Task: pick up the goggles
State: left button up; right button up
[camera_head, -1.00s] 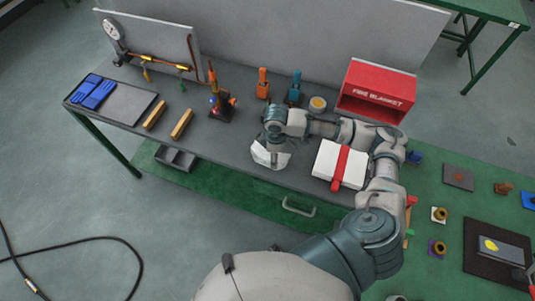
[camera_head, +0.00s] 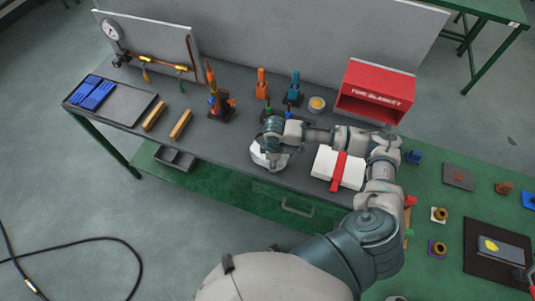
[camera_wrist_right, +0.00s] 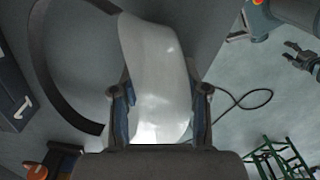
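The goggles, a pale clear visor (camera_wrist_right: 160,85) with a dark curved strap (camera_wrist_right: 52,75), are in front of my right gripper (camera_wrist_right: 160,112) in the right wrist view. Its two fingers are spread, one on each side of the visor. Whether the pads touch it is unclear. In the head view the goggles (camera_head: 258,156) show as a whitish shape at the table's front edge, partly hidden beneath my right wrist. My left gripper (camera_wrist_right: 301,56) shows at the right edge of the wrist view, fingers apart and empty; it is not in the head view.
A white folded blanket with a red strap (camera_head: 339,166) lies right of the goggles, under my right arm. A red fire blanket box (camera_head: 376,88) stands behind. Orange and blue tools (camera_head: 262,84) and a small round container (camera_head: 317,104) stand behind the gripper. Yellow blocks (camera_head: 181,125) lie left.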

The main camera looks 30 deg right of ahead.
jog(key=shift+d, duration=0.1)
jog(key=shift+c, duration=0.5)
pick_arm(q)
jog(key=shift+d, duration=0.2)
pick_arm(e)
jog(key=shift+d+f, duration=0.1)
jog(key=shift+d, duration=0.1)
pick_arm(q)
jog(key=shift+d, duration=0.1)
